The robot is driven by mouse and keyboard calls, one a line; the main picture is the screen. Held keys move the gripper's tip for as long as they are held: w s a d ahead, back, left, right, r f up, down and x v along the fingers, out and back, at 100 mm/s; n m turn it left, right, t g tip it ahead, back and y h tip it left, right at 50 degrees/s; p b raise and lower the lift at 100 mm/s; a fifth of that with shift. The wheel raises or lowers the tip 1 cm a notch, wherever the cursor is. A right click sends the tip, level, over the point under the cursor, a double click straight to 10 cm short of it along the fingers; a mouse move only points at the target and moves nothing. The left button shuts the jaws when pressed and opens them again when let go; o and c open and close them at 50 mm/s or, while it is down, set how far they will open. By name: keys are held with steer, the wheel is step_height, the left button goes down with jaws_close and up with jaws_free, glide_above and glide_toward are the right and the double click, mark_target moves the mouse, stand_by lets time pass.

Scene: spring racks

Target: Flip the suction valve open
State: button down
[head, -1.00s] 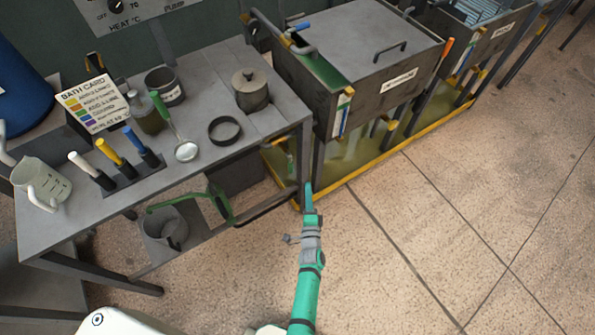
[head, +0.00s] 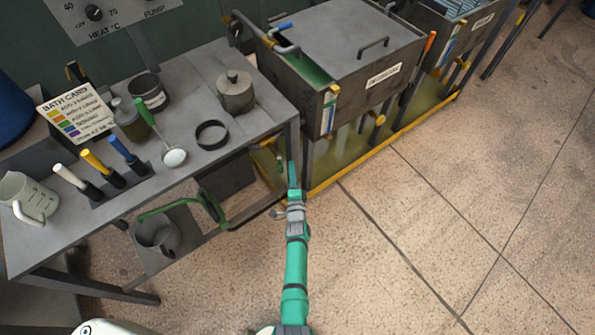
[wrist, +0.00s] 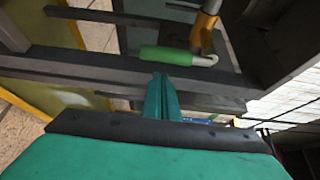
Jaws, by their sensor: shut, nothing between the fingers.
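A valve-like fitting shows in the wrist view, with an orange body (wrist: 204,28), a pale bent rod and a green lever grip (wrist: 164,54). I take it for the suction valve, but no label on it can be read. My gripper (wrist: 162,88) is shut and empty, with its teal fingertips just below the green grip in that view. I cannot tell whether they touch it. In the head view my gripper (head: 292,174) points at the gap below the table's right corner, where a small green and yellow part (head: 282,165) is partly hidden.
A grey work table (head: 240,133) with tools and pots stands at left. A lidded tank (head: 340,55) on a yellow-edged frame stands to the right of it. A dark bar crosses the wrist view (wrist: 90,67) near my fingers. Open tiled floor (head: 430,230) lies at right.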

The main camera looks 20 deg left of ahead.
steer(key=shift+s+a, duration=0.6)
steer(key=shift+a, duration=0.1)
